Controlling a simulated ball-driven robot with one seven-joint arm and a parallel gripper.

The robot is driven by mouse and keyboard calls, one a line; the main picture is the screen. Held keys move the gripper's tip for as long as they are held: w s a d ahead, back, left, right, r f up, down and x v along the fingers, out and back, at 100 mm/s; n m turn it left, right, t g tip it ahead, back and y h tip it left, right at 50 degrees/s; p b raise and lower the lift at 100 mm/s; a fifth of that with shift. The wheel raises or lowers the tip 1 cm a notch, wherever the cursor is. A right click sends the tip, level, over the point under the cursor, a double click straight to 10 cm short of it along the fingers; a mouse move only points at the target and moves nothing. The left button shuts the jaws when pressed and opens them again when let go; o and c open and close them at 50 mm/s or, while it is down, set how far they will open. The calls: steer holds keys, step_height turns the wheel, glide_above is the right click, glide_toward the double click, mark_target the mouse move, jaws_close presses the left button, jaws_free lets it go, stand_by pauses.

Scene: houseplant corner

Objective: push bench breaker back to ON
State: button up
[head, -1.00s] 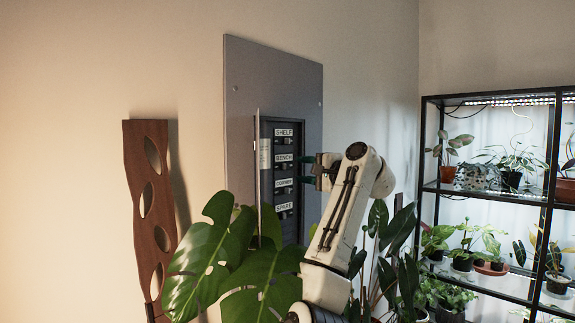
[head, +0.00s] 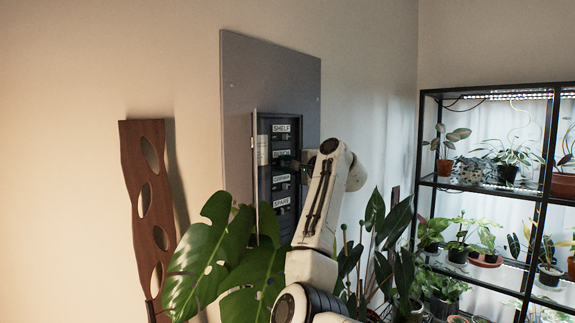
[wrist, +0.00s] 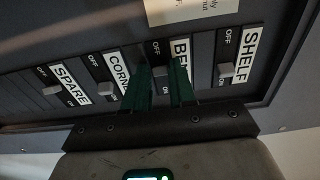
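The breaker panel (head: 267,205) is a dark box with its door swung open, set in a grey wall board. Its rows read SHELF, BENCH, CORNER and SPARE. My gripper (head: 288,163) is at the BENCH row and covers part of it in the head view. In the wrist view my gripper (wrist: 160,68) has two green fingers set apart at the BENCH breaker (wrist: 158,71). A greyish lever seems to show between them, but it is dark and partly hidden; I cannot tell its position or whether a finger touches it.
In the wrist view the SHELF lever (wrist: 226,70) and CORNER lever (wrist: 105,88) flank the fingers; the SPARE lever (wrist: 50,91) is farther left. Monstera leaves (head: 225,255) stand below the panel. A plant shelf (head: 490,185) is at the right.

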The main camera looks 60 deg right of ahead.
jaws_close()
steer(key=shift+s+d+y, duration=0.1)
steer(key=shift+d+y, duration=0.05)
steer(key=shift+y, duration=0.35)
steer(key=shift+s+d+n+t+y+p, duration=0.15)
steer(key=shift+d+n+y+p, duration=0.1)
steer(key=shift+n+y, duration=0.35)
steer(key=shift+d+n+t+y+p, duration=0.1)
steer(key=shift+n+t+y+p, duration=0.1)
steer(key=shift+n+y, duration=0.35)
steer(key=shift+d+n+y+p, duration=0.25)
steer(key=shift+n+y, duration=0.45)
steer(key=shift+y, duration=0.45)
steer(key=shift+d+n+y+p, duration=0.2)
steer(key=shift+n+y, duration=0.45)
steer(key=shift+y, duration=0.45)
steer(key=shift+f+n+y, duration=0.1)
steer(key=shift+n+y, duration=0.3)
steer(key=shift+y, duration=0.2)
steer(key=shift+o, duration=2)
jaws_free()
